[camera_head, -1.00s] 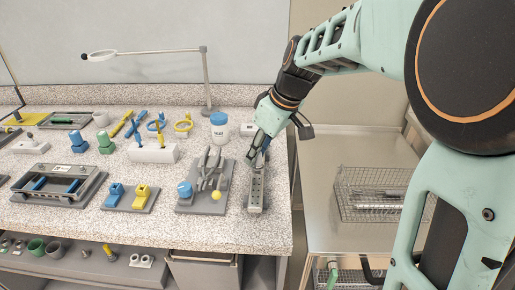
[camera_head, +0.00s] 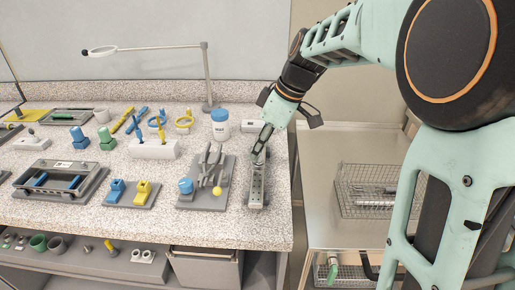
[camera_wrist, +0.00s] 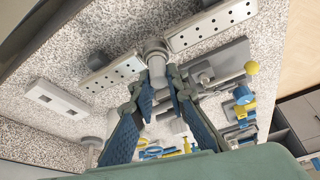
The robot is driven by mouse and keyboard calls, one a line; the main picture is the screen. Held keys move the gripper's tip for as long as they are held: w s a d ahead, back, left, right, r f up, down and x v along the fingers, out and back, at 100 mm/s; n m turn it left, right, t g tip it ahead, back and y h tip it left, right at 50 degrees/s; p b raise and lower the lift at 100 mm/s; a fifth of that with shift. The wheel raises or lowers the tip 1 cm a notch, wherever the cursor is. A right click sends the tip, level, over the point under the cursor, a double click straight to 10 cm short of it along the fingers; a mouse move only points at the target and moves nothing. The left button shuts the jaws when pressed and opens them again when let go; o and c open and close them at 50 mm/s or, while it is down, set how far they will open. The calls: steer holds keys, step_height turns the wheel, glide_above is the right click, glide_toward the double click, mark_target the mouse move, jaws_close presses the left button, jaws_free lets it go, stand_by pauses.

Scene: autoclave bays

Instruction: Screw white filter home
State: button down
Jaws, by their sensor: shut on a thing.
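The white filter looks like a pale round piece (camera_wrist: 155,48) at the middle of the perforated metal rail in the wrist view. My gripper (camera_wrist: 157,80) is shut on it, with a blue-padded finger on either side. In the head view my gripper (camera_head: 262,145) reaches down to the far part of the rail (camera_head: 257,188), at the bench's right side. The filter is hidden there behind my fingers. Its thread and seat are not visible, so I cannot tell how deep it sits.
A white jar with a blue lid (camera_head: 220,126) and a magnifier lamp (camera_head: 207,75) stand behind. A wire basket (camera_head: 378,190) is on the lower surface at right.

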steer(key=shift+f+m+b, duration=0.1)
steer(key=shift+m+b, duration=0.2)
steer(key=shift+m, duration=0.2)
steer(key=shift+m+t+h, duration=0.4)
steer(key=shift+m+t, duration=0.1)
steer(key=shift+m, duration=0.7)
steer(key=shift+m, duration=0.5)
steer(key=shift+m+t+h, duration=0.4)
steer(key=shift+m+t, duration=0.1)
steer(key=shift+m, duration=0.8)
steer(key=shift+d+m+t+h, duration=0.1)
steer(key=shift+m+t+h, duration=0.4)
steer(key=shift+m, duration=1.2)
